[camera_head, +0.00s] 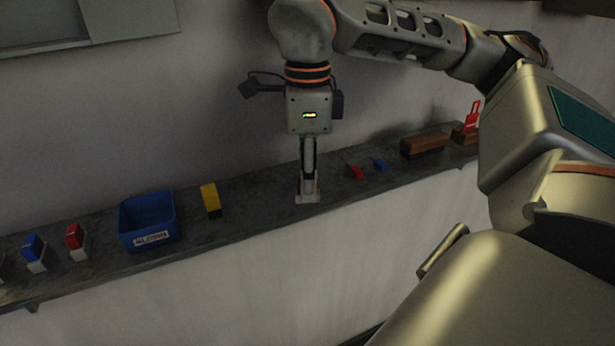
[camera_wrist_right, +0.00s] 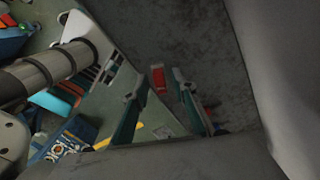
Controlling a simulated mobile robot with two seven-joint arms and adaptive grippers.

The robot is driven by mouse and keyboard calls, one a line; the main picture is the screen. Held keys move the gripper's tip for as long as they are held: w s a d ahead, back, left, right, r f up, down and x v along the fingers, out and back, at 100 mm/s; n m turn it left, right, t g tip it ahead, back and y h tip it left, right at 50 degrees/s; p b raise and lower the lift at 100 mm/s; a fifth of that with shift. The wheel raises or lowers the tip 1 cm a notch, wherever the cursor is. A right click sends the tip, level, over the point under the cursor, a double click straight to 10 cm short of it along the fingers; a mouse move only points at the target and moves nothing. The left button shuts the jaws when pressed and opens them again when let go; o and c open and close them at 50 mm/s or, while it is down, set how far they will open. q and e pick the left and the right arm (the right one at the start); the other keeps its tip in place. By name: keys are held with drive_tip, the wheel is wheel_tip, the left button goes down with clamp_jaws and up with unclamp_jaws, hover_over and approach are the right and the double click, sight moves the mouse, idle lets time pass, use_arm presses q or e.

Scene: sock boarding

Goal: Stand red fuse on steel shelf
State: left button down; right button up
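My right gripper (camera_head: 308,190) points straight down at the steel shelf (camera_head: 262,200), its tips close to the surface. In the right wrist view its two fingers (camera_wrist_right: 161,82) are apart. A red fuse (camera_wrist_right: 157,77) shows between and just beyond the fingertips, over the grey shelf; neither finger visibly presses on it. In the head view the fingers mostly hide this spot, and whether it touches the shelf is unclear. A red block with a pale base (camera_head: 74,237) stands farther left on the shelf. A small red piece (camera_head: 355,172) lies right of the gripper. My left gripper is not in view.
Left of the gripper are a yellow block (camera_head: 210,197), a labelled blue bin (camera_head: 148,217) and a blue block with a pale base (camera_head: 33,250). To the right are a small blue piece (camera_head: 380,164), a brown block (camera_head: 424,145) and a red tag-like item (camera_head: 473,117). A wall backs the shelf.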

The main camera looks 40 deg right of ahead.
drive_tip(key=shift+r+p, duration=0.4)
drive_tip(key=shift+r, duration=3.5)
